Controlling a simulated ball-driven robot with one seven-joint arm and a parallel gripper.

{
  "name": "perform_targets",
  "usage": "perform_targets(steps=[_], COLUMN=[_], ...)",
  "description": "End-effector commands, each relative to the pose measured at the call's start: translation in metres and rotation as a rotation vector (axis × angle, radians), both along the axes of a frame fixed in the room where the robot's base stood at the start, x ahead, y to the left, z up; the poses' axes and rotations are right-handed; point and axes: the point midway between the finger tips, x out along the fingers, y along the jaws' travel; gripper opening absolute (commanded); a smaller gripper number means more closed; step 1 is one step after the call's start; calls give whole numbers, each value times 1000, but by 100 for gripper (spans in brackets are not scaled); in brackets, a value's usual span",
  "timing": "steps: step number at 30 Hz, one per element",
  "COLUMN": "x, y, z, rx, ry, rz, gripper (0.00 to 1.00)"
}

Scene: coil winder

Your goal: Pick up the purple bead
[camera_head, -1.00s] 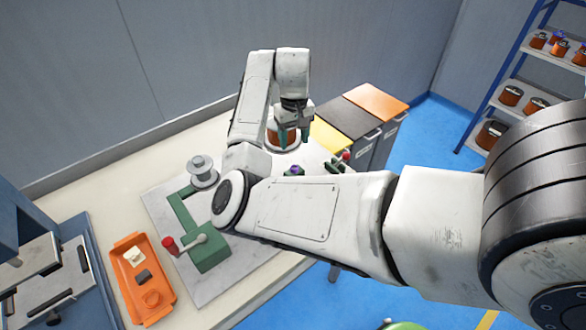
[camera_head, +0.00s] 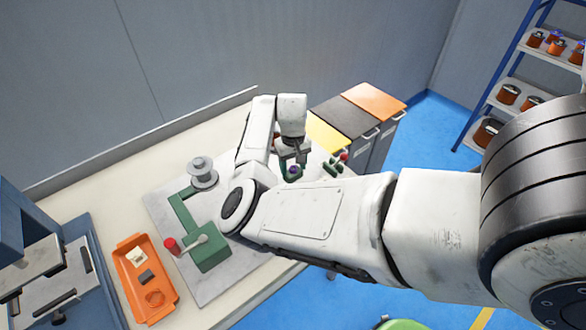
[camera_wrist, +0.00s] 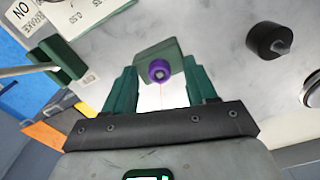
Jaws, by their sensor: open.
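The purple bead (camera_wrist: 159,70) shows in the wrist view as a small ring with a grey centre, in front of a green block (camera_wrist: 157,52). In the head view the bead (camera_head: 294,169) is a small purple spot below my gripper (camera_head: 293,165). In the wrist view my gripper (camera_wrist: 160,85) is open, with one green finger on each side of the bead's line. The bead sits between and slightly beyond the fingertips, and I see no contact. I cannot tell the exact height gap.
A green fixture with a red knob (camera_head: 344,156) stands right of the bead. The green winder (camera_head: 208,253) and orange tray (camera_head: 146,278) are at left. Bins (camera_head: 347,116) stand behind.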

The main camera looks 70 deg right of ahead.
Motion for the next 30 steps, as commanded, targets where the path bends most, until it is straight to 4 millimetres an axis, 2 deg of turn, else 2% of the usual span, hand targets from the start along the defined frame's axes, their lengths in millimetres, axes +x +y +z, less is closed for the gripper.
perform_targets(steps=[4,22,30], x=[0,0,0], y=[0,0,0], z=[0,0,1], rx=[0,0,0], ry=[0,0,0], rz=[-1,0,-1], gripper=[57,0,0])
